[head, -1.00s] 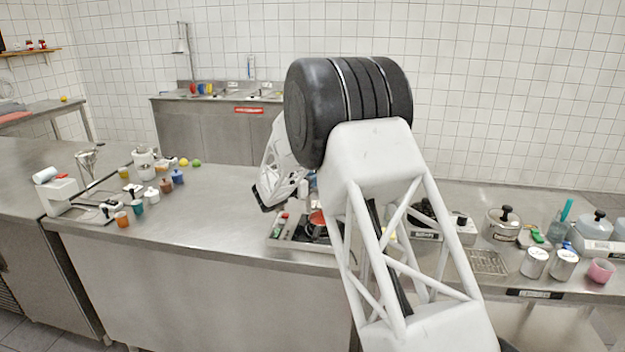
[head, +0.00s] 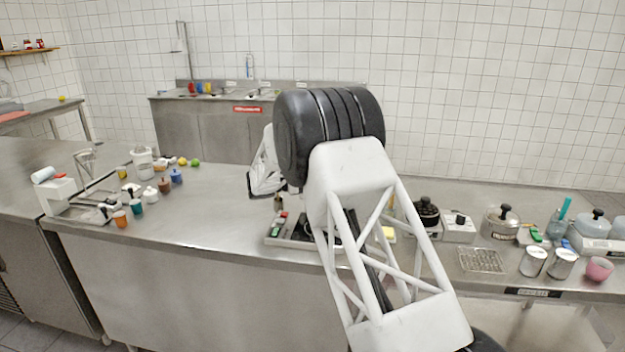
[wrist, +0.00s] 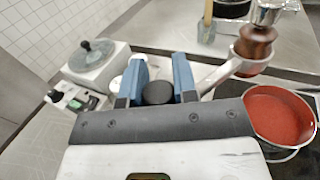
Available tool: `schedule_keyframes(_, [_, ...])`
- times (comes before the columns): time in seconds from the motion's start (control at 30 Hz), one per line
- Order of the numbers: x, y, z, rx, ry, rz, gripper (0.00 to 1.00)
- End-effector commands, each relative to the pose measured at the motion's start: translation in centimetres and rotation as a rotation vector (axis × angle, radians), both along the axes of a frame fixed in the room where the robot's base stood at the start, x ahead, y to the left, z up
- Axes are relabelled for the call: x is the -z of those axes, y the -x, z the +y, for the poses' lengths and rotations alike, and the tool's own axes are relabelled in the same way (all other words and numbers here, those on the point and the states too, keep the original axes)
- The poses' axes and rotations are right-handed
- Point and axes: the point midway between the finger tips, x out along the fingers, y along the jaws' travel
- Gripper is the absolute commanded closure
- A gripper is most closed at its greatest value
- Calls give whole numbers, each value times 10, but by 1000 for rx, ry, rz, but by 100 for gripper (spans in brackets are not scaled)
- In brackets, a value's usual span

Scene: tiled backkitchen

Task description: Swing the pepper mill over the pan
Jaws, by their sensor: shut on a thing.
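In the wrist view, a brown turned-wood pepper mill (wrist: 255,47) stands at the upper right, at the end of a pale arm (wrist: 222,76) that runs back toward my fingers. The pan (wrist: 278,117), with a red inside, is at the right edge, nearer the camera than the mill; the mill appears beside it, not over it. My gripper (wrist: 158,72) has its two blue fingers on either side of a dark round knob (wrist: 158,93). How the knob joins the pale arm is hidden. In the head view my arm covers the pan.
In the wrist view, a lidded pot (wrist: 91,52) on a white unit is at the left. A spatula (wrist: 206,24) and a dark pan (wrist: 232,8) are at the top. In the head view, cups and jars (head: 137,207) stand left on the counter; the counter (head: 220,215) between is clear.

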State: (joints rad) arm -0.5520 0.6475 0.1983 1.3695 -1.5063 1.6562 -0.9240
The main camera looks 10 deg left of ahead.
Motion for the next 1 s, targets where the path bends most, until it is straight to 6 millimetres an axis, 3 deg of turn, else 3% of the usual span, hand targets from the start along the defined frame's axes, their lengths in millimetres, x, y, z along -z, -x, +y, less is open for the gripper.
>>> schedule_keyframes(0.2, [0, 0, 0, -1, 0, 0, 100])
schedule_keyframes(0.23, [0, 0, 0, -1, 0, 0, 70])
schedule_keyframes(0.4, [0, 0, 0, -1, 0, 0, 47])
schedule_keyframes(0.77, [-2, 0, 0, -1, 0, -1, 47])
schedule_keyframes(1.0, [-18, 0, 0, -1, -1, -3, 47])
